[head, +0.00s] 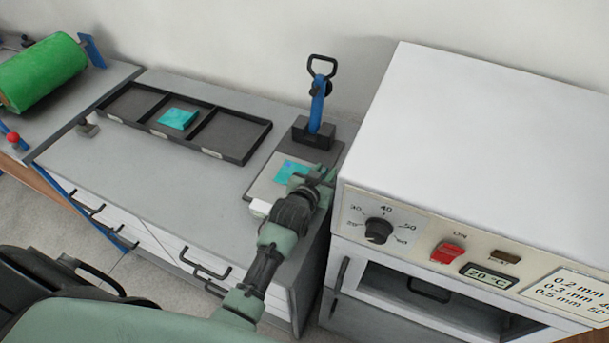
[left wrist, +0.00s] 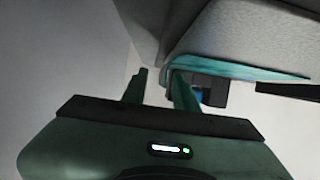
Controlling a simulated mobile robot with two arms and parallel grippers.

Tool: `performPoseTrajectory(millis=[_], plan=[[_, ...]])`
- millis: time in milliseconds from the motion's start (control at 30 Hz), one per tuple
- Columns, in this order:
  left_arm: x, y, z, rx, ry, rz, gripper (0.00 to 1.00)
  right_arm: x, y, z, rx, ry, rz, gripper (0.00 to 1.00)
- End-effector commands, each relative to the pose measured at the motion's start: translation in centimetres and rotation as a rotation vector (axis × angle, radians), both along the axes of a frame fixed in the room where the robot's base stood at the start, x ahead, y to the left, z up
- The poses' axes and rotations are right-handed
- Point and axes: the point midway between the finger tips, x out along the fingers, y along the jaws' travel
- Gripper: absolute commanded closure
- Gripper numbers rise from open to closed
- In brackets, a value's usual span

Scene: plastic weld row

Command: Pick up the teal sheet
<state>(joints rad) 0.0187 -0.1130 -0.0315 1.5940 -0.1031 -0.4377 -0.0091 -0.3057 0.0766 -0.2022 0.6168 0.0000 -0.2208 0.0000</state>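A teal sheet (head: 290,171) lies on a grey plate (head: 265,186) in front of the blue-handled press. My left gripper (head: 322,176) is at the sheet's right side and covers part of it. In the left wrist view the gripper (left wrist: 159,90) has its two fingers apart. The teal sheet (left wrist: 240,70) shows there as a thin strip along the pale plate, its near end close to one finger. Whether they touch is unclear. More teal sheet material (head: 178,119) lies in the tray's middle compartment. My right gripper is not in view.
The black tray (head: 240,152) has three compartments and sits at the back of the grey counter (head: 130,165). The press (head: 317,115) stands behind the plate. A white oven-like machine (head: 470,130) stands close on the right. A green roll (head: 42,72) is far left.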

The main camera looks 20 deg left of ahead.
Motion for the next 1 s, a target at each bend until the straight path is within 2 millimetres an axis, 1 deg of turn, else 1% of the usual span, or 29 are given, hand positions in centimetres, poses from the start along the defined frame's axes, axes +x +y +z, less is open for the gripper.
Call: performPoseTrajectory(millis=[33, 133, 400, 433, 467, 500, 533, 1000], plan=[[0.6, 0.02, -0.27, 0.0, 0.0, 0.0, 0.71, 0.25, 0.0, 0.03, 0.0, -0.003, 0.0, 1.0], [1.26, 0.0, -0.57, 0.0, 0.0, 0.0, 0.71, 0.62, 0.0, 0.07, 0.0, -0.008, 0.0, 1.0], [1.46, -0.01, -0.71, 0.001, 0.0, 0.0, 0.71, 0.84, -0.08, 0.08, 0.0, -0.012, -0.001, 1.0], [1.45, -0.01, -0.71, 0.0, 0.0, 0.0, 0.77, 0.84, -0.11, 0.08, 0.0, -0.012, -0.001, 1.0], [1.45, -0.01, -0.71, 0.001, 0.0, 0.0, 0.85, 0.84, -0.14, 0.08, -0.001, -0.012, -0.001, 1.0], [1.45, -0.01, -0.71, 0.001, 0.0, 0.0, 0.96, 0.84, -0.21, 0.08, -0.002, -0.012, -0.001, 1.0], [1.44, -0.01, -0.71, 0.001, 0.0, 0.0, 1.0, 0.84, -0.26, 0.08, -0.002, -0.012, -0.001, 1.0], [1.41, -0.01, -0.66, 0.0, 0.001, 0.0, 1.0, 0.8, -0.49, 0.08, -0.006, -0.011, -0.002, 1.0]])
